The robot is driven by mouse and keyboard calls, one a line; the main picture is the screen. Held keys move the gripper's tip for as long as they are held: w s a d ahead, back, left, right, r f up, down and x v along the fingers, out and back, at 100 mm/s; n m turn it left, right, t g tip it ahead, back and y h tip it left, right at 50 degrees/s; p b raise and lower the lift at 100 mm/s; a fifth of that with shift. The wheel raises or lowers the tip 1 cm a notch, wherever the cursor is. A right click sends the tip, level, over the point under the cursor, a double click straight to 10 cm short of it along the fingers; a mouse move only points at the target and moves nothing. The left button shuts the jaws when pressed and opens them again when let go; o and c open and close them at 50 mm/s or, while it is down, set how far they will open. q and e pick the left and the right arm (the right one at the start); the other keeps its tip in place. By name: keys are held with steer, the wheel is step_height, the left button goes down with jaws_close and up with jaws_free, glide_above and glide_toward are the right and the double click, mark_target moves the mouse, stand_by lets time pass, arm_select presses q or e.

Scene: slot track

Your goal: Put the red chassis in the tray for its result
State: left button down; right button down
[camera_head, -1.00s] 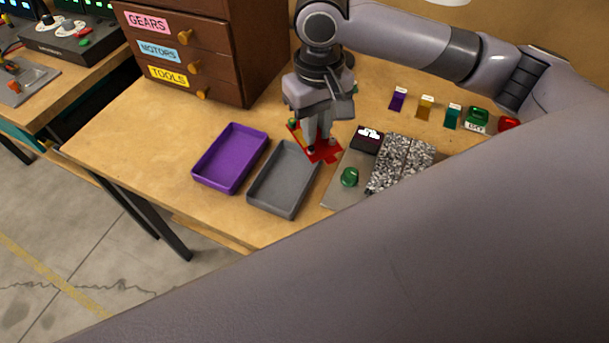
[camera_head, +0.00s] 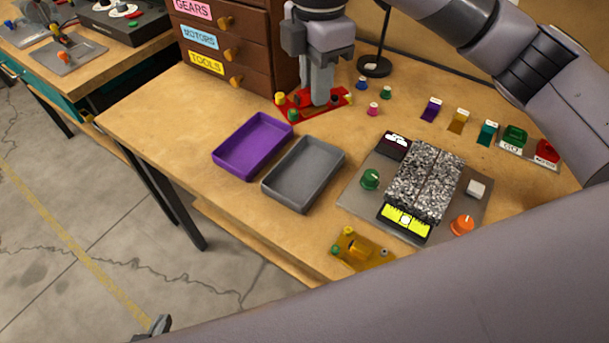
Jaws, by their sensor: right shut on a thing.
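The red chassis (camera_head: 297,107) is a flat red plate with small coloured posts, behind the purple and grey trays and in front of the drawer cabinet. My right gripper (camera_head: 320,101) is shut on it from above; whether the chassis touches the table is hard to tell. The empty purple tray (camera_head: 233,171) lies in front of and left of the chassis. The empty grey tray (camera_head: 289,203) stands to its right, closer to me. Part of my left gripper (camera_head: 156,326) shows at the bottom edge; its jaws cannot be made out.
A track unit (camera_head: 356,196) with speckled blocks, a green knob and a lit yellow panel stands right of the trays. A yellow chassis (camera_head: 362,250) lies at the front edge. Small pegs (camera_head: 373,108) and a lamp base (camera_head: 375,67) are right of the red chassis.

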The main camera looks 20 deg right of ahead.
steer(key=n, duration=0.1)
steer(key=a+r+n, duration=0.1)
steer(key=n, duration=0.1)
steer(key=r+n, duration=0.1)
steer(key=n, duration=0.1)
steer(key=shift+w+a+b, duration=0.2)
steer(key=shift+a+b, duration=0.05)
steer(key=shift+b, duration=0.05)
steer(key=shift+f, duration=0.15)
steer(key=b, duration=0.1)
glide_toward(305, 174)
step_height(305, 174, down, 6)
steer(key=shift+r+b, duration=0.1)
steer(key=shift+b, duration=0.35)
steer(key=shift+f, duration=0.2)
steer(key=c, duration=1.1)
jaws_free()
steer(key=shift+f, duration=0.1)
steer(key=shift+o, duration=0.2)
